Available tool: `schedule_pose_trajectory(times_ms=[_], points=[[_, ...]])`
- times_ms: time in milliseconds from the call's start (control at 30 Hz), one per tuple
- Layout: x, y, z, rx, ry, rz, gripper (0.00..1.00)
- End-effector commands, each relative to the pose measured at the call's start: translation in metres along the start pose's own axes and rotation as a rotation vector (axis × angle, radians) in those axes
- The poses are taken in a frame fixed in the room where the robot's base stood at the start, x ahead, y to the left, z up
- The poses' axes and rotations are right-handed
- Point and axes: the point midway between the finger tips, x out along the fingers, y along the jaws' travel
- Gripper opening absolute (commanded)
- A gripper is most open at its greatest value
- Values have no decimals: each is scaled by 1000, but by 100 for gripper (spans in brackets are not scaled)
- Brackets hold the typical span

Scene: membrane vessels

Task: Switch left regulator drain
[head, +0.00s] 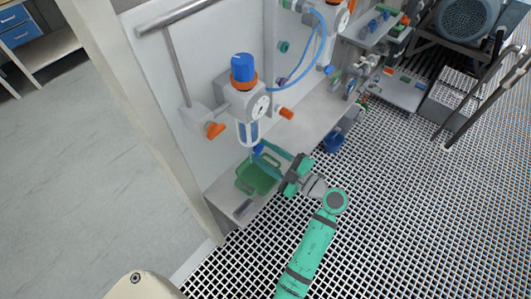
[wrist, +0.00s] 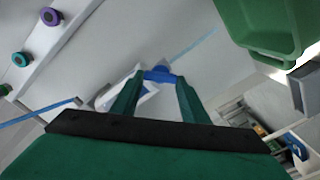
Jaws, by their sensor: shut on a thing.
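The left regulator (head: 246,100) hangs on the white panel, with a blue knob (head: 242,67) over an orange ring, a round gauge and a clear bowl with blue inside. Its small blue drain (head: 258,149) is at the bottom of the bowl. My gripper (head: 264,151) reaches in from the right, just below the bowl. In the wrist view my gripper's two green fingers (wrist: 160,80) are on either side of the blue drain (wrist: 158,73), closed on it. Which way the drain is turned cannot be told.
A green bin (head: 258,178) sits on the shelf (head: 222,185) just below my gripper; it also shows at upper right in the wrist view (wrist: 270,25). Orange valve handles (head: 214,131) flank the regulator. A second regulator (head: 338,18) stands further back. A blue hose (head: 316,55) loops between.

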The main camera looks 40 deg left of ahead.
Motion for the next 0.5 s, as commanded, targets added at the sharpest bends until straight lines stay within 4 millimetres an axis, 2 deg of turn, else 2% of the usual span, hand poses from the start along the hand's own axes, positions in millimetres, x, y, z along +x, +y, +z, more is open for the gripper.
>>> schedule_pose_trajectory(times_ms=[500], points=[[-3, -2, 2, -441, -4, 1, 18]])
